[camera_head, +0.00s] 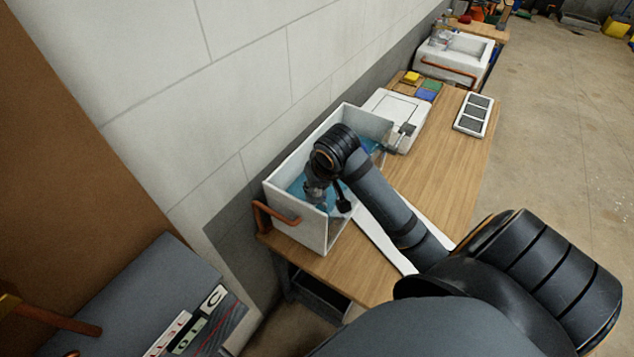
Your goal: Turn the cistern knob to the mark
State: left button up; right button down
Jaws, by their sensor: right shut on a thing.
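The cistern (302,231) is an open white box with blue water inside, standing on the wooden bench against the wall. My right arm reaches over its front wall from the lower right. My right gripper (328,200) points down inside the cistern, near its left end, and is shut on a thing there. That thing is mostly hidden by the gripper and wrist; by its place I take it for the cistern knob. The mark cannot be made out. My left gripper is not in view.
A copper pipe (274,215) bends out at the cistern's left end. On the bench (448,160) lie a white lidded box (396,108), a frame with dark panels (473,115) and small coloured blocks (428,88). A white basin (455,58) stands beyond. Floor is clear at right.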

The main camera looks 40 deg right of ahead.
dwell(0.3)
jog(key=c, duration=1)
grip_release()
